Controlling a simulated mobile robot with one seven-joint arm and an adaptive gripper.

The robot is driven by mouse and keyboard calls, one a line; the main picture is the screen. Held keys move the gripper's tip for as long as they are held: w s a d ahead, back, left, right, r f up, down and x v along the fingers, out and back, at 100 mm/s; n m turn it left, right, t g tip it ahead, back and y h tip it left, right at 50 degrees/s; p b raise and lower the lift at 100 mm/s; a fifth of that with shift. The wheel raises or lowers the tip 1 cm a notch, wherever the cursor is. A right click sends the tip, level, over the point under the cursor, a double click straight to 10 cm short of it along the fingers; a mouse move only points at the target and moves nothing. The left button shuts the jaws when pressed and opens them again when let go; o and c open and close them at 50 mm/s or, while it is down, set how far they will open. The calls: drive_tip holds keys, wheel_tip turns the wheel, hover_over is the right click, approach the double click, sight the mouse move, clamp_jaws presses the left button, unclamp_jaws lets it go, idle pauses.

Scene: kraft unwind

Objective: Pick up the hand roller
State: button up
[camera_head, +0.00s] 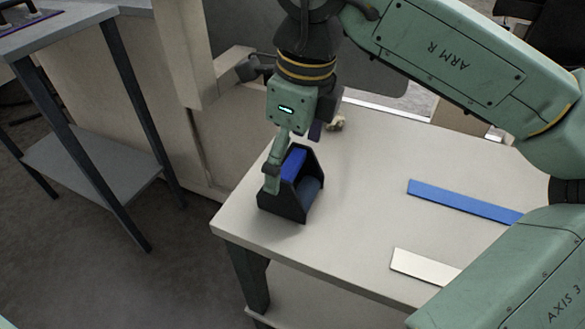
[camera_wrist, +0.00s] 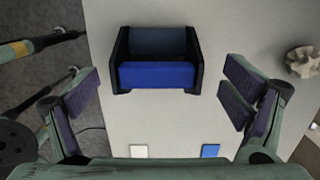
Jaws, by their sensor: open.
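The hand roller looks like a blue bar and a darker blue cylinder between two black side plates. It stands near the left corner of the table in the head view (camera_head: 309,190) and shows at the top centre of the wrist view (camera_wrist: 158,75). My gripper (camera_head: 293,158) is open, pointing down above and beside the roller. In the wrist view my gripper (camera_wrist: 162,90) has its fingers spread wide left and right, with the roller between them in the picture and clear space on both sides. In the head view one finger hides part of the roller's left side.
The pale table (camera_head: 350,215) also holds a blue strip (camera_head: 463,201) and a white strip (camera_head: 424,265) to the right. A small beige lobed object (camera_head: 336,123) lies behind the gripper. A grey side stand (camera_head: 90,160) is at the left, across a floor gap.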

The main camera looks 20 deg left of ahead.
wheel_tip(320, 180, down, 6)
drive_tip(key=shift+s+a+r+p, duration=0.1)
drive_tip(key=shift+s+a+p, duration=0.05)
drive_tip(key=shift+p, duration=0.2)
drive_tip(key=c, duration=1.4)
